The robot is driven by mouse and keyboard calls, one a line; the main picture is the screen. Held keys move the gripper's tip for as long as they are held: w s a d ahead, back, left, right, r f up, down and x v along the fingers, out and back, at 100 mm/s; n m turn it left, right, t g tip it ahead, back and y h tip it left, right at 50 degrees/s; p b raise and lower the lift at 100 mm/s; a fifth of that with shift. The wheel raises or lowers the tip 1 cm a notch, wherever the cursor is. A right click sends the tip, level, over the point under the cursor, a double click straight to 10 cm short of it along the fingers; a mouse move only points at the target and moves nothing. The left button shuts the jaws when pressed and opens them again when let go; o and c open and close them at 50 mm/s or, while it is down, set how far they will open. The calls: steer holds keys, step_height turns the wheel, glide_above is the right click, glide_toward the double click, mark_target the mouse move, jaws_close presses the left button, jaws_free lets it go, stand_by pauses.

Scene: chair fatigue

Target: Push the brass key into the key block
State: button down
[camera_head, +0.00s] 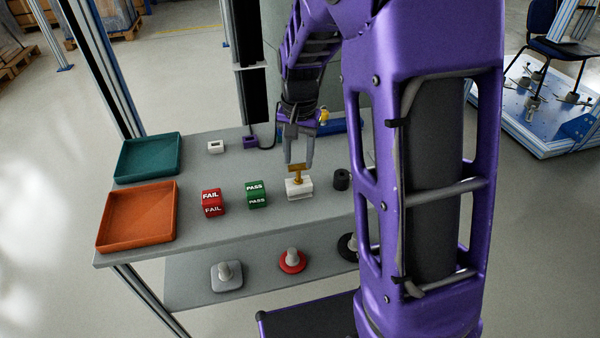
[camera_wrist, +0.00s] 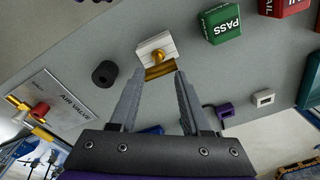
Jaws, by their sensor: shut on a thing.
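The brass key (camera_head: 297,173) stands upright with its shaft at the top of the white key block (camera_head: 299,189). In the wrist view, the key's flat brass bar (camera_wrist: 160,71) lies between my fingertips, and the white block (camera_wrist: 151,45) is just beyond it. My gripper (camera_head: 299,164) points down over the block and is shut on the key. How deep the shaft sits in the block cannot be told from these views.
Red FAIL (camera_head: 211,202) and green PASS (camera_head: 257,195) blocks stand left of the key block. A black cylinder (camera_head: 341,180) stands close at its right. Teal (camera_head: 148,157) and orange (camera_head: 137,215) trays are at the left end.

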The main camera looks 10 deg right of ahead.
mark_target(298, 183)
steer(key=f, duration=0.1)
steer(key=s+f, duration=0.1)
steer(key=f, duration=0.1)
steer(key=shift+s+a+g, duration=0.2)
steer(key=shift+a+g, duration=0.05)
steer(key=shift+g, duration=0.15)
steer(key=shift+w+r+p, duration=0.15)
steer(key=shift+r+p, duration=0.75)
steer(key=shift+p, duration=0.05)
steer(key=shift+w+r+p, duration=0.15)
steer(key=shift+r+p, duration=0.7)
steer(key=shift+p, duration=0.05)
steer(key=shift+w+d+r, duration=0.1)
steer(key=shift+r, duration=0.15)
steer(key=shift+d+r+p, duration=0.1)
steer(key=shift+r+p, duration=1.7)
steer(key=shift+r, duration=0.2)
steer(key=c, duration=1.6)
jaws_free()
steer(key=c, duration=1.1)
jaws_free()
